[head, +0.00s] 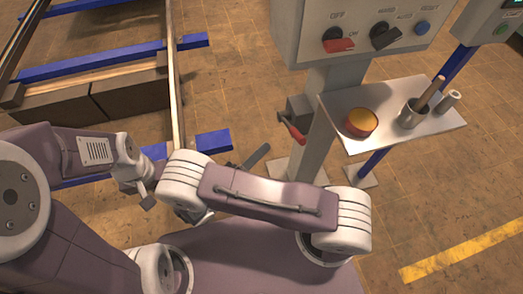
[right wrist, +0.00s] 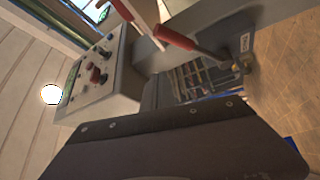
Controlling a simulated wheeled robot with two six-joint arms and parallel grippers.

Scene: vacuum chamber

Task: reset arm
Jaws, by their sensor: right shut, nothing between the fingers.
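My right gripper (head: 254,159) is shut and empty. In the head view it shows as a dark grey piece behind my bent right arm, left of the control post. In the right wrist view a dark plate of the gripper (right wrist: 180,145) fills the bottom, with nothing seen held. My left arm comes in from the left. Its end, with the left gripper (head: 146,195), is small and partly hidden beside my right arm, so its jaws cannot be made out.
A control panel (head: 365,30) with a red switch stands on a post. Its red-handled lever (head: 291,127) is near my right gripper. Blue-framed rails (head: 90,65) lie left.

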